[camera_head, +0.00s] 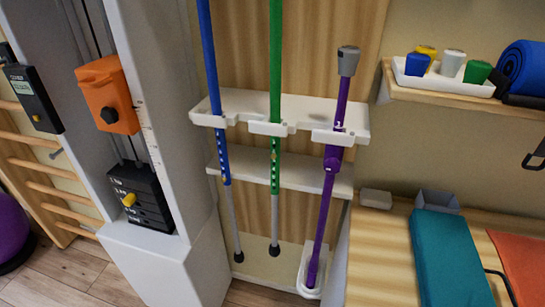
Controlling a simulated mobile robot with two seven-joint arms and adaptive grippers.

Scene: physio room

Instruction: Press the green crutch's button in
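The green crutch (275,100) stands upright in the middle slot of a white rack (350,112) on the wall. Its upper end runs out of the top of the picture. A row of small holes and a small yellowish button (274,155) show on its green tube just below the upper rack shelf. Its lower grey tube ends in a dark tip (274,250) on the bottom board. A blue crutch (211,70) stands to its left and a purple crutch (333,150) leans slightly to its right. Neither of my grippers shows in the head view.
A grey cabinet with an orange box (108,94) and black weights (140,200) stands at the left. A wall shelf (440,84) holds a white tray and a blue roll. A wooden bench at the right bears a teal pad (448,258). Space before the crutches is clear.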

